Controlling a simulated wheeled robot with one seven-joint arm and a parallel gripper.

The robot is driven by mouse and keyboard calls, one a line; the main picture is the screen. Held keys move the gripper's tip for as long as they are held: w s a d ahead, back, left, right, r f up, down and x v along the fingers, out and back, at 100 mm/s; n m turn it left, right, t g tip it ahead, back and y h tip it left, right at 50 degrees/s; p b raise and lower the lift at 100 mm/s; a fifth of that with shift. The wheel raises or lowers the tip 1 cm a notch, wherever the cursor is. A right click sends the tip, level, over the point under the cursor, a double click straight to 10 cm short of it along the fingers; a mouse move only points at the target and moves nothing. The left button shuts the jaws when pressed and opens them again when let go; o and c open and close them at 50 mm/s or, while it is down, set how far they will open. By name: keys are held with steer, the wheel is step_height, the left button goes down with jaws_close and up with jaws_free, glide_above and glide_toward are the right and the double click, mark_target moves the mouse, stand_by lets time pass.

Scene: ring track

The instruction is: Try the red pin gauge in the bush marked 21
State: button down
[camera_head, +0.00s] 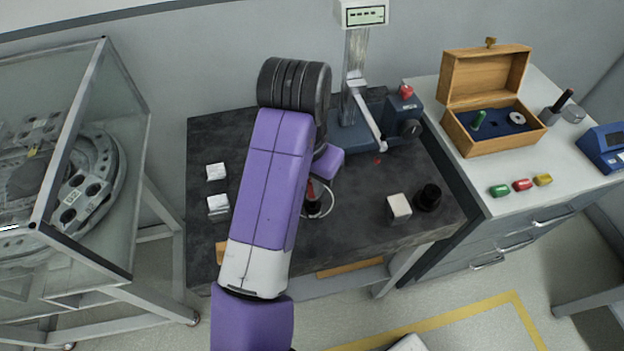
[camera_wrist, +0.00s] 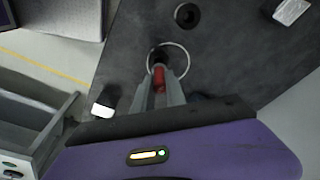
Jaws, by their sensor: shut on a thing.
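My gripper (camera_wrist: 161,85) is shut on the red pin gauge (camera_wrist: 158,73), whose red part shows between the fingers in the wrist view. In the head view, a little red (camera_head: 314,196) shows beside my arm, low over the dark bench. A dark round piece (camera_wrist: 157,53) lies just past the fingertips, partly hidden, inside a thin pale ring (camera_wrist: 186,55). I cannot tell whether the pin is in it or above it. A separate black bush (camera_wrist: 187,15) with a hole stands farther off; a black bush (camera_head: 428,197) shows at the bench's right. No number is readable.
White blocks (camera_head: 216,171) (camera_head: 218,205) (camera_head: 398,207) stand on the dark bench (camera_head: 350,230). A gauge stand (camera_head: 355,90) is at the back. A white cabinet at right holds an open wooden box (camera_head: 465,141) and coloured pieces (camera_head: 522,185). A glass case (camera_head: 120,90) is left.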

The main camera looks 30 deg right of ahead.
steer(key=shift+f+b, duration=0.75)
steer(key=shift+f, duration=0.25)
steer(key=shift+r+p, duration=0.3)
stand_by(1.6)
steer(key=shift+r+p, duration=0.3)
steer(key=shift+r, duration=0.05)
steer(key=shift+r+p, duration=1.05)
steer(key=shift+r, duration=0.15)
steer(key=shift+r+p, duration=1.75)
steer(key=shift+r, duration=0.25)
steer(key=shift+f, duration=0.1)
